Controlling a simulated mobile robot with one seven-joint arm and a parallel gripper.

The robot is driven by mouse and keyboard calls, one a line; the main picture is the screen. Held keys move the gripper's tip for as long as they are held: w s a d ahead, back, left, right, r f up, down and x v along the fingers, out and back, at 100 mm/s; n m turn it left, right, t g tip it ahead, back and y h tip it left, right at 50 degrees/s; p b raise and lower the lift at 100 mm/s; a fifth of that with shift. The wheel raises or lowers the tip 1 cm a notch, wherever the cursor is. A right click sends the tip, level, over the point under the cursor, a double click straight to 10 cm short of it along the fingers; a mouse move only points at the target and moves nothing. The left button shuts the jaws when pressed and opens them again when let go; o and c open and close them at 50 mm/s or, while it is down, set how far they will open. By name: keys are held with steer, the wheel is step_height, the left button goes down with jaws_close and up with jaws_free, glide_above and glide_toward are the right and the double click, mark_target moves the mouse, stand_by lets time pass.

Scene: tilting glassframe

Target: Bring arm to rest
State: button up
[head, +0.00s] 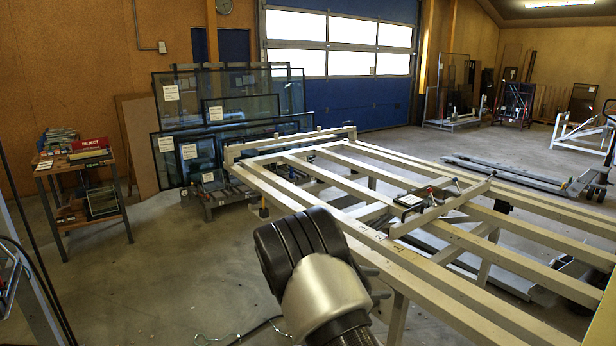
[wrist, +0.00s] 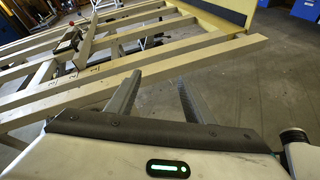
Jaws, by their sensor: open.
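My arm (head: 325,290) rises at the bottom centre of the head view, in front of the near edge of the tilting frame (head: 400,268). Its dark joint and silver link hide most of what lies beyond, and the gripper cannot be made out clearly there. In the wrist view my gripper (wrist: 158,80) has its two grey fingers apart, with nothing between them. The fingers point toward the pale beams of the frame (wrist: 150,62). The left finger overlaps the near beam in the picture; I cannot tell whether they touch.
A crossbar with a small clamp (head: 440,207) lies across the frame. Glass panes (head: 230,100) stand on a rack behind it. A small table (head: 75,180) with a red "REJECT" box is at the left. A pallet truck (head: 520,175) is behind the frame. Floor at left centre is clear.

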steer(key=s+d+r+m+g+y+p, duration=0.35)
steer(key=s+r+m+y, duration=0.45)
steer(key=s+r, duration=0.9)
steer(key=s+a+r+m+t+y+p, duration=0.2)
steer(key=s+r+m, duration=0.3)
steer(key=s, duration=0.5)
steer(key=s+a+r+m+t+y+p, duration=0.2)
steer(key=s+a+r+m, duration=0.3)
steer(key=s, duration=0.5)
steer(key=shift+r+m+y, duration=0.5)
steer(key=shift+r, duration=0.4)
steer(key=shift+a, duration=0.1)
steer(key=shift+s, duration=0.1)
